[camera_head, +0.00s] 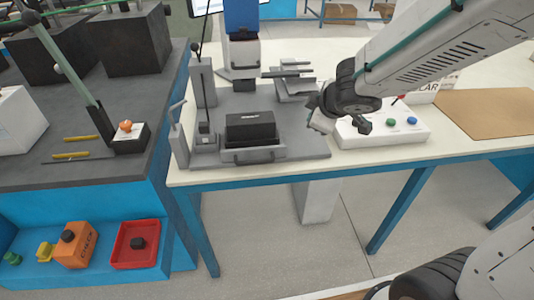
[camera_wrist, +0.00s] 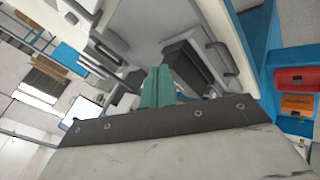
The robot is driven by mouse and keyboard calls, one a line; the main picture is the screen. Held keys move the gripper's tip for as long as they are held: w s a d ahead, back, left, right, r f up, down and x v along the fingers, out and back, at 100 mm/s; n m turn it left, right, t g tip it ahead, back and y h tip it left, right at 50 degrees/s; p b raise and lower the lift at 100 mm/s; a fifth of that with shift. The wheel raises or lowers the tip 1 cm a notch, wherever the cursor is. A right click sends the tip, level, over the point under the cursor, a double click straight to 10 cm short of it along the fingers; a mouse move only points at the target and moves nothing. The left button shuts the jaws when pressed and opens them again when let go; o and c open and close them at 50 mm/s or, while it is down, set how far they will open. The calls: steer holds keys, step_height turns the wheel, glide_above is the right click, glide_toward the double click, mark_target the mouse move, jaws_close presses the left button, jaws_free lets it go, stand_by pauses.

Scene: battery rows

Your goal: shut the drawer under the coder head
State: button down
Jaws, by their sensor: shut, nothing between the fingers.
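The coder head (camera_head: 243,50) is a dark block on a blue column at the back of a grey base plate. The grey drawer (camera_head: 281,152), with a bar handle on its front, stands out in front of the head, near the table's front edge. A black block (camera_head: 250,127) sits in it. In the wrist view the drawer's handle (camera_wrist: 222,57) and the black block (camera_wrist: 188,64) are beyond my fingers. My gripper (camera_wrist: 157,82) has teal fingers, shut and empty. In the head view it is to the right of the drawer, apart from it, its fingertips hard to make out.
A white box with coloured buttons (camera_head: 400,123) stands right of the base plate, close to my arm. A thin post (camera_head: 178,135) stands left of the drawer. A dark bench (camera_head: 60,120) is at the left, with a red tray (camera_head: 155,258) below. A brown board (camera_head: 490,112) lies right.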

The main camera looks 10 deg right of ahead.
steer(key=s+a+f+n+g+y, duration=0.2)
steer(key=a+f+n+y, duration=0.2)
steer(key=a+f, duration=0.3)
glide_toward(260, 158)
steer(key=x, duration=0.4)
steer(key=shift+w+a+f, duration=0.1)
steer(key=shift+w+f, duration=0.15)
steer(key=shift+f, duration=0.05)
